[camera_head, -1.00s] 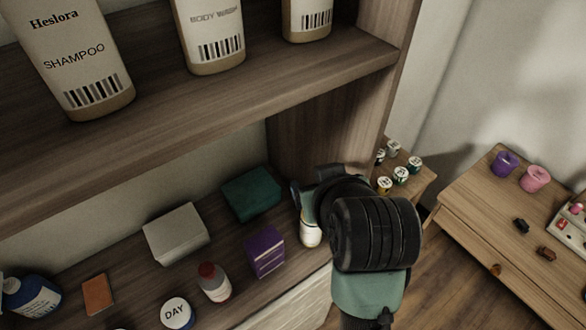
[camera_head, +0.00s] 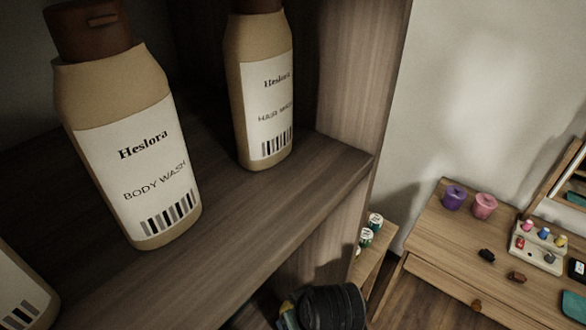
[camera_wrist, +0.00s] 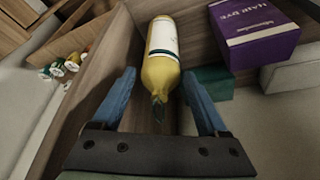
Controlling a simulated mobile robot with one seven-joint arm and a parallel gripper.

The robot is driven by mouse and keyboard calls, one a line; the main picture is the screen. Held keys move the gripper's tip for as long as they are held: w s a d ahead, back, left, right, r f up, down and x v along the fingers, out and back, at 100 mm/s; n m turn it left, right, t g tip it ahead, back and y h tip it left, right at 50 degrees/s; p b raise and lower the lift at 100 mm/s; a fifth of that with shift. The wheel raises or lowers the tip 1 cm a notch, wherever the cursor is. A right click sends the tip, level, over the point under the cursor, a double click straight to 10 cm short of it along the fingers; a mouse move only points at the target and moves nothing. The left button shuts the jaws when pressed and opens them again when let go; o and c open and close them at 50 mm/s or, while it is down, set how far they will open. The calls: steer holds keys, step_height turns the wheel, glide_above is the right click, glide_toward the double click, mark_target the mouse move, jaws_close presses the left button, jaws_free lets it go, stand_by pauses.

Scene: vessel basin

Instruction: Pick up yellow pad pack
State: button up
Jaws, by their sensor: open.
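My gripper (camera_wrist: 158,76) is open, with one blue finger on each side of the bottle's tip end. I cannot tell whether either finger touches it.
A purple hair dye box (camera_wrist: 257,32) and a green box (camera_wrist: 213,82) are right of the bottle; a wooden panel (camera_wrist: 100,75) is left. Body wash (camera_head: 135,150) and hair wash (camera_head: 262,100) bottles stand on the upper shelf (camera_head: 290,215). A side table (camera_head: 415,245) stands at right.

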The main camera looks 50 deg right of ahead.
steer(key=p+x, duration=0.1)
steer(key=x, duration=0.4)
steer(key=shift+w+f, duration=0.1)
steer(key=shift+w, duration=0.2)
steer(key=shift+c, duration=0.3)
steer(key=c, duration=1)
